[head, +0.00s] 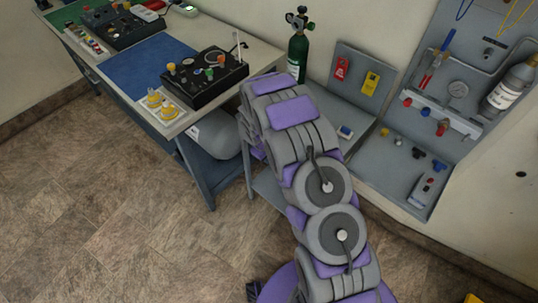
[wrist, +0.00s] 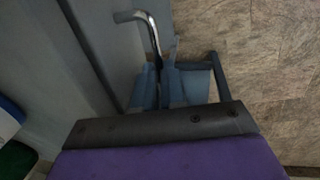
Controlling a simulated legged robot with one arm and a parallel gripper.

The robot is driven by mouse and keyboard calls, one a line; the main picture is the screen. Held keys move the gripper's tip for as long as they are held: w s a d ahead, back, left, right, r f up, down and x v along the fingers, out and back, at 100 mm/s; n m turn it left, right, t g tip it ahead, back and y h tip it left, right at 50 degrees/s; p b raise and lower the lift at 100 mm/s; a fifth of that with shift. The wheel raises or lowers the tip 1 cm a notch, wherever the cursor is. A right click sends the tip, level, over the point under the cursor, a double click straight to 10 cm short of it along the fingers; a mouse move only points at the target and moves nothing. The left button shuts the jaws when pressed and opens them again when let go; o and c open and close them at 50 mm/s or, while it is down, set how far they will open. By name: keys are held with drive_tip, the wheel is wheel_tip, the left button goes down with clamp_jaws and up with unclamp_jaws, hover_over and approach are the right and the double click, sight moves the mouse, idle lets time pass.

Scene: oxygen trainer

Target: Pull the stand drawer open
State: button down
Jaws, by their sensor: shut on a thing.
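In the wrist view, my gripper (wrist: 163,78) has its two blue-grey fingers shut on a bent silver handle (wrist: 138,17). The handle runs down between the fingers, and its lower part is hidden by them. The handle lies in front of a grey panel (wrist: 75,30) of the stand, which has a dark seam down it. I cannot tell how far the drawer stands out. In the head view, my arm covers the gripper, the handle and most of the stand; only a grey part of the stand (head: 267,188) shows left of the arm.
A workbench (head: 262,62) with a black control box (head: 205,80) and a blue mat (head: 145,68) stands at the left. A green oxygen cylinder (head: 297,55) stands behind my arm. A grey tool panel (head: 405,150) is on the right. The tiled floor (head: 100,200) at the left is clear.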

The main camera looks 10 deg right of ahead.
drive_tip(key=s+a+p, duration=0.2)
drive_tip(key=s+a, duration=0.5)
drive_tip(key=a, duration=0.3)
drive_tip(key=s+a+p, duration=0.3)
drive_tip(key=s+a, duration=0.5)
drive_tip(key=a, duration=0.2)
drive_tip(key=shift+a, duration=0.3)
drive_tip(key=shift+s, duration=0.1)
drive_tip(key=c, duration=1.2)
unclamp_jaws()
wheel_tip(320, 180, up, 17)
drive_tip(key=s+a+p, duration=0.1)
drive_tip(key=a+p, duration=0.1)
drive_tip(key=p, duration=0.1)
drive_tip(key=shift+s+a, duration=0.35)
